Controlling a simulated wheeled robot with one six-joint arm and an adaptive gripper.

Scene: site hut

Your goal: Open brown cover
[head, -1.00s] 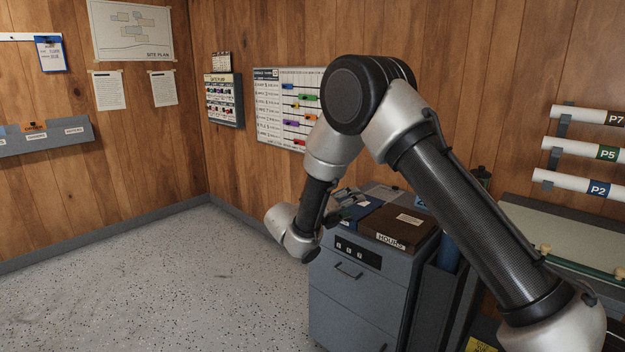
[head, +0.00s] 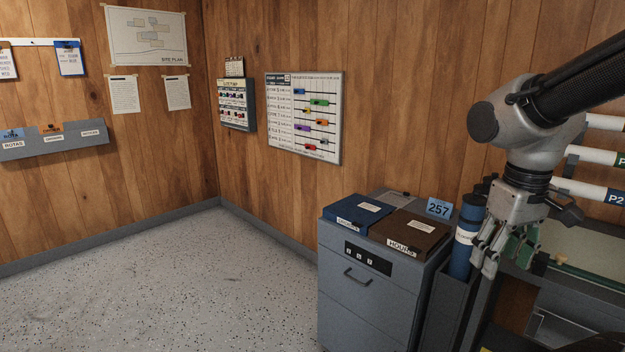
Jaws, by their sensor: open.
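The brown cover (head: 409,231), labelled "HOURS" on its front edge, lies flat and closed on top of the grey cabinet (head: 366,297). A blue cover (head: 358,214) lies beside it on the left. My gripper (head: 482,262) hangs to the right of the cabinet, pointing down, open. It is apart from the brown cover. Nothing shows between its fingers, though a green-edged surface appears behind them.
A desk (head: 578,250) is at the right. The speckled floor (head: 170,290) at left is clear.

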